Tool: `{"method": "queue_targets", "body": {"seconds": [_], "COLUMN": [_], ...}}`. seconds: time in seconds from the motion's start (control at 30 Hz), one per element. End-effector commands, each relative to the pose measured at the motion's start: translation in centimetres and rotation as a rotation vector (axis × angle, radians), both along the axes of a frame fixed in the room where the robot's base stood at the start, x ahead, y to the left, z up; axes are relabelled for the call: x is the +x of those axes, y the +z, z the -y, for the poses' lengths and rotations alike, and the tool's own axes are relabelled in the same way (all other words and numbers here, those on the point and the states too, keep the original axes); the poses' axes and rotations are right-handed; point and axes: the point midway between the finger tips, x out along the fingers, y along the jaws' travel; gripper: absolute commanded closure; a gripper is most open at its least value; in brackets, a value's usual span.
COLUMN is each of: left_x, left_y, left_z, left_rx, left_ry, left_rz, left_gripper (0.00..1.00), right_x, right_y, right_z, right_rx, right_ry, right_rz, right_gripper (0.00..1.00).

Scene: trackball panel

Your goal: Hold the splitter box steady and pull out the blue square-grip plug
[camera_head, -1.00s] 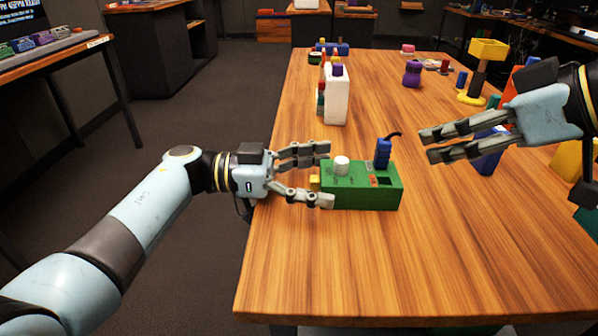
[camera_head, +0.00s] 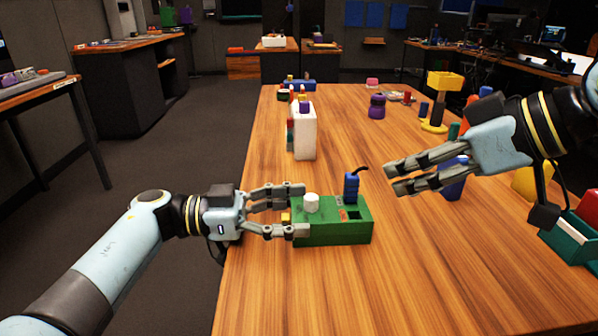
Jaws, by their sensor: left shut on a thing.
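The green splitter box (camera_head: 335,235) lies on the table near its left edge, with a white round knob on top. The blue square-grip plug (camera_head: 351,188) stands upright in the box's top right part, with a dark cable curving off its top. My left gripper (camera_head: 306,209) is shut on the box's left end, one finger along the front and one behind. My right gripper (camera_head: 393,179) is open and empty, right of the plug and apart from it, its fingertips pointing left toward it.
A blue object (camera_head: 453,184) is partly hidden behind my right gripper. A yellow hammer-like item (camera_head: 443,85) and a purple object (camera_head: 377,106) stand further back. A green bin (camera_head: 570,240) is at the right. The table in front is clear.

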Motion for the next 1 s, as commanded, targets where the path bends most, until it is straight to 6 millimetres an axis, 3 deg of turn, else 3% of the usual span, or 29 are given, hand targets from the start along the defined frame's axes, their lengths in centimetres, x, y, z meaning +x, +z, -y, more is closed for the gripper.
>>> {"method": "queue_targets", "body": {"seconds": [0.1,0.13,0.33,0.67,0.77,1.0], "left_x": [0.0,0.0,0.0,0.0,-0.1,-0.6], "left_y": [0.0,0.0,0.0,-0.1,-0.1,-0.1], "left_z": [0.0,0.0,0.0,-0.4,-1.5,-6.8], "left_rx": [0.0,0.0,0.0,0.001,0.003,0.004], "left_ry": [0.0,0.0,0.0,0.001,0.002,0.001], "left_rz": [0.0,0.0,0.0,0.0,0.0,-0.001], "left_gripper": [0.71,0.32,0.06,0.06,0.06,0.06], "right_x": [0.0,0.0,0.0,0.0,0.0,0.0], "right_y": [0.0,0.0,0.0,0.0,0.0,0.0], "right_z": [0.0,0.0,0.0,0.0,0.0,0.0], "right_rx": [0.0,0.0,0.0,0.0,0.0,0.0], "right_ry": [0.0,0.0,0.0,0.0,0.0,0.0], "right_rz": [0.0,0.0,0.0,0.0,0.0,0.0], "right_gripper": [0.62,0.62,0.62,0.62,0.62,0.62]}}
